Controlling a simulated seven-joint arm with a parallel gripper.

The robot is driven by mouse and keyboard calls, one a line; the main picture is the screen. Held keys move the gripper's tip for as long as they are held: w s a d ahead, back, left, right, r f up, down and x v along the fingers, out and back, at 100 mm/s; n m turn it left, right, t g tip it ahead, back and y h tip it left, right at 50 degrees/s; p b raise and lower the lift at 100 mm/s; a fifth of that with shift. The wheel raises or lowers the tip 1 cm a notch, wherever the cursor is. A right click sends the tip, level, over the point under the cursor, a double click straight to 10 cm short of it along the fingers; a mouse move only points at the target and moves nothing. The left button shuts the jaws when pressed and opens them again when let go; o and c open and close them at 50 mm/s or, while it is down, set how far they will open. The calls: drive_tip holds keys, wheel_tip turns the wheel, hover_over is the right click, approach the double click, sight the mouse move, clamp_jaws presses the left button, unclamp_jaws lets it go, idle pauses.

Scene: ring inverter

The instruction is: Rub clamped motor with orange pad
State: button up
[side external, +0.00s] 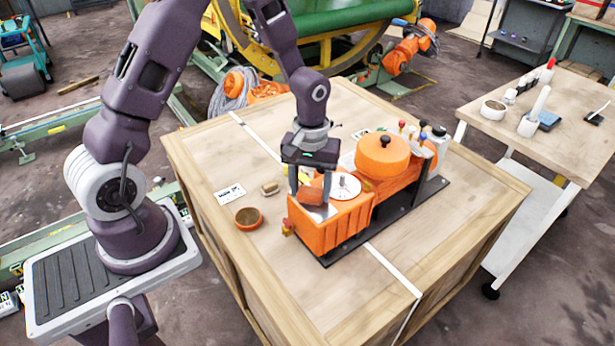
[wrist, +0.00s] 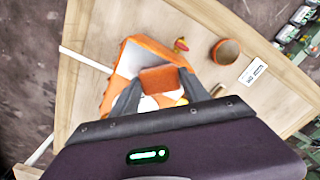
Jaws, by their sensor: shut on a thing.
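My gripper (side external: 312,196) is shut on an orange pad (side external: 311,189), just above the orange machine box (side external: 333,229). In the wrist view, the pad (wrist: 160,78) sits between the two grey fingers (wrist: 160,92). Below it is the box's pale metal top plate (wrist: 132,62). Whether the pad touches anything is not clear. A white disc (side external: 347,187) with a small upright pin lies right beside the gripper on the machine. I cannot pick out the clamped motor for certain; the gripper and pad cover part of the box top.
A round orange drum (side external: 382,154) stands behind the box, with several colored-capped bottles (side external: 418,136) at its right. A brown bowl (side external: 248,217), a small tan block (side external: 269,188) and a white label (side external: 229,193) lie on the wooden table at left. The table's front right is clear.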

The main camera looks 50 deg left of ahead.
sight(282, 211)
drive_tip(key=shift+d, duration=3.05)
drive_tip(key=shift+a, duration=3.7)
drive_tip(key=shift+r, duration=4.1)
drive_tip(key=shift+r, duration=0.35)
wheel_tip(282, 211, up, 4)
drive_tip(key=shift+r, duration=0.1)
drive_tip(key=a+n, duration=0.3)
drive_tip(key=a, duration=0.1)
drive_tip(key=a+n, duration=0.3)
drive_tip(key=a, duration=0.1)
drive_tip(key=a+n, duration=0.4)
drive_tip(key=a, duration=0.1)
drive_tip(key=shift+w, duration=0.2)
wheel_tip(282, 211, down, 30)
drive_tip(key=shift+f, duration=0.15)
